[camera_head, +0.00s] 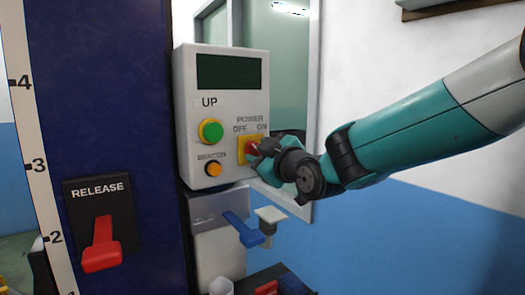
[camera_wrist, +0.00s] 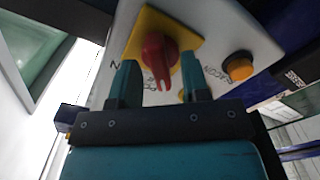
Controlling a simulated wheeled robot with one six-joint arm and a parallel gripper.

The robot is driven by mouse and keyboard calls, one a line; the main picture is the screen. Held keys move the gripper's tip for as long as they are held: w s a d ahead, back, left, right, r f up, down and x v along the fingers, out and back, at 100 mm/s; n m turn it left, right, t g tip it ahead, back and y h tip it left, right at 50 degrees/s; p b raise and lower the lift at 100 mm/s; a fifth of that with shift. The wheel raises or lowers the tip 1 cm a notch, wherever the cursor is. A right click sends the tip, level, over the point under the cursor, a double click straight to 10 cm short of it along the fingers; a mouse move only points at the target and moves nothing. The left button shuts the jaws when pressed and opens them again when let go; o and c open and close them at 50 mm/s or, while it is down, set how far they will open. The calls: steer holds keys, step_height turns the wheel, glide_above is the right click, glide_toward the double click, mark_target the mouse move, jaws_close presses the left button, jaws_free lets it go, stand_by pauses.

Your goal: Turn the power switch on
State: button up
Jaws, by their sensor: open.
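The power switch is a red rotary knob (camera_head: 252,150) on a yellow plate (camera_head: 242,144), at the lower right of the white control box (camera_head: 220,120). OFF and ON are printed above it. In the wrist view the red knob (camera_wrist: 155,52) lies between the two teal fingers of my gripper (camera_wrist: 159,62). The fingers are open, with a visible gap on each side of the knob. The knob's narrow end points down in that view, toward the printed lettering; its exact setting is hard to tell. In the head view my gripper (camera_head: 264,149) is right at the knob and partly hides it.
A green UP button (camera_head: 211,131) and an orange button (camera_head: 213,169) sit left of the switch. Below the box are a blue lever (camera_head: 243,229) and a pale block (camera_head: 271,214). A red RELEASE lever (camera_head: 102,245) is on the dark blue column (camera_head: 110,110).

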jaws_close()
steer(key=shift+f+m+b, duration=0.1)
steer(key=shift+m+b, duration=0.2)
steer(key=shift+b, duration=0.15)
steer(key=shift+d+m+b, duration=0.1)
steer(key=shift+m+b, duration=5.45)
steer(key=shift+m, duration=2.05)
jaws_free()
